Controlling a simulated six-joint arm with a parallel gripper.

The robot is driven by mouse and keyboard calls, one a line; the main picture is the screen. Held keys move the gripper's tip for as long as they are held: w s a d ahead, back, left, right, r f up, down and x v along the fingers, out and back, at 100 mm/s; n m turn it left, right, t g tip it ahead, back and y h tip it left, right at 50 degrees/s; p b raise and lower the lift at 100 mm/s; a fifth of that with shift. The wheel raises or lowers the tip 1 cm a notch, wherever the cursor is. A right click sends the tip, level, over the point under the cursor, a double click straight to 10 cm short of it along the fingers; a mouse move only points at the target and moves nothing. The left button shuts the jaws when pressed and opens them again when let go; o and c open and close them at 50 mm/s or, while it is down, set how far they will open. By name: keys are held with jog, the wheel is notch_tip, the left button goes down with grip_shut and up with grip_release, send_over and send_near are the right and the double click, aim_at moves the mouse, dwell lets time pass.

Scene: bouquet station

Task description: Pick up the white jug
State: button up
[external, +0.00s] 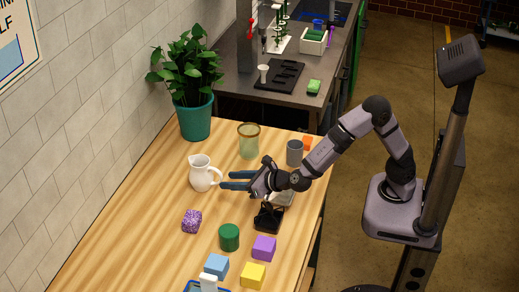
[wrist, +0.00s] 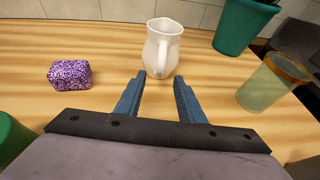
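The white jug (external: 201,173) stands upright on the wooden table, near the tiled wall. It also shows in the wrist view (wrist: 160,47), straight ahead of the fingers, with its handle turned towards me. My gripper (external: 234,180) is low over the table to the right of the jug in the external view, its blue fingers pointing at it. In the wrist view my gripper (wrist: 158,84) has its fingers apart with only table between them. The fingertips are close to the jug's handle side; I cannot tell whether they touch it.
A purple speckled block (wrist: 70,75) lies left of the fingers. A green-tinted glass (wrist: 272,82) and a teal plant pot (wrist: 240,25) stand to the right. A green cylinder (external: 229,237), coloured blocks and a grey cup (external: 294,153) stand around my gripper.

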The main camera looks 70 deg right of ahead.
aim_at(219, 181)
jog(key=shift+p+x, duration=0.75)
jog(key=shift+x, duration=2.05)
jog(key=shift+a+f, duration=0.1)
grip_shut()
